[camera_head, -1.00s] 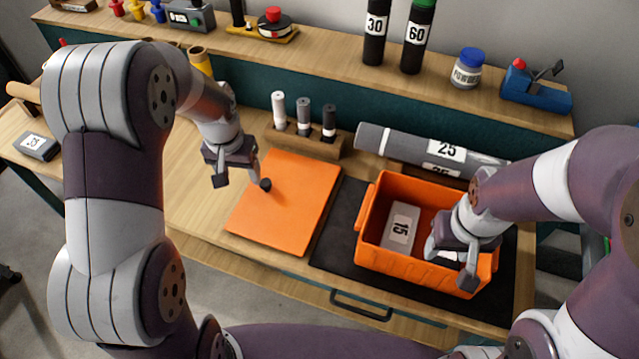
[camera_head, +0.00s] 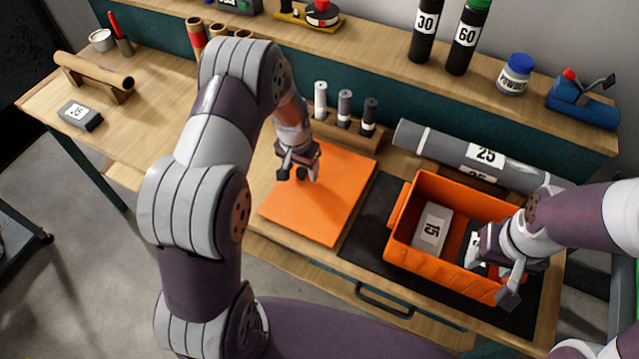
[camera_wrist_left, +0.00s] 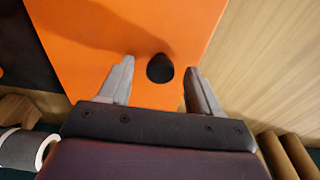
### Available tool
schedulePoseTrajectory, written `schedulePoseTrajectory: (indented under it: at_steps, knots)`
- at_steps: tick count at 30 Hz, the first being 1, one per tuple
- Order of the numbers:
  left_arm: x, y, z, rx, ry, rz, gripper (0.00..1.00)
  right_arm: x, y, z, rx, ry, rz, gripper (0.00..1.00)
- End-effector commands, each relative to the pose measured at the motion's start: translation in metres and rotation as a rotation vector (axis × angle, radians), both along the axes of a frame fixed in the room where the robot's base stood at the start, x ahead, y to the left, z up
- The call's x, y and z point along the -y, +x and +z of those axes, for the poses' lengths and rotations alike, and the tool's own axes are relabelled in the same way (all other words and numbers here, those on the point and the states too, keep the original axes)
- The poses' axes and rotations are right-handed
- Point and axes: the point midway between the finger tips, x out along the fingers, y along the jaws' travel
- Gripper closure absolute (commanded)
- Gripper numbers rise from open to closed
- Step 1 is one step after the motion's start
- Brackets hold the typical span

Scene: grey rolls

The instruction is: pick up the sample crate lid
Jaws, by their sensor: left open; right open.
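The sample crate lid (camera_head: 325,205) is a flat orange panel lying on the bench, left of the crate. Its black knob (camera_wrist_left: 160,68) stands between the two fingers of my left gripper (camera_wrist_left: 160,78) in the left wrist view, with a gap on each side. In the head view my left gripper (camera_head: 299,170) is open at the knob, over the upper left part of the lid. The orange crate (camera_head: 440,268) stands open on a dark mat. My right gripper (camera_head: 492,272) is open at the crate's right side and covers part of it.
A grey block labelled 15 (camera_head: 432,228) lies in the crate. A grey roll marked 25 (camera_head: 450,147) lies behind the crate. A wooden holder (camera_head: 350,137) with several small cylinders stands just behind the lid. The dark mat (camera_head: 368,222) borders the lid's right side.

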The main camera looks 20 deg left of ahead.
Motion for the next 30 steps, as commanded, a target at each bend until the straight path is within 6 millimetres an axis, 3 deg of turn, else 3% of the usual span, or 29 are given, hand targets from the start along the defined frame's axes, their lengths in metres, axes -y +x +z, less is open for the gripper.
schedulePoseTrajectory:
  at_steps: [6, 12, 21, 23, 30]
  knots:
    - [0.0, 0.0, -0.001, 0.0, 0.0, 0.0, 0.4, 0.0, 0.0, 0.0, 0.0, 0.0, 0.0, 0.46]
    - [0.0, 0.0, -0.001, 0.0, 0.0, 0.0, 1.0, 0.0, 0.0, 0.0, 0.0, 0.0, 0.0, 0.46]
    - [0.0, 0.001, 0.004, 0.003, 0.001, 0.0, 1.0, 0.0, 0.0, -0.001, 0.0, 0.0, 0.0, 0.46]
    - [0.0, 0.001, 0.013, 0.004, 0.0, 0.0, 1.0, 0.0, 0.0, -0.002, 0.0, 0.0, 0.0, 0.46]
    - [0.0, 0.001, 0.072, 0.005, 0.0, 0.0, 1.0, 0.0, 0.0, -0.007, 0.0, 0.0, 0.0, 0.46]
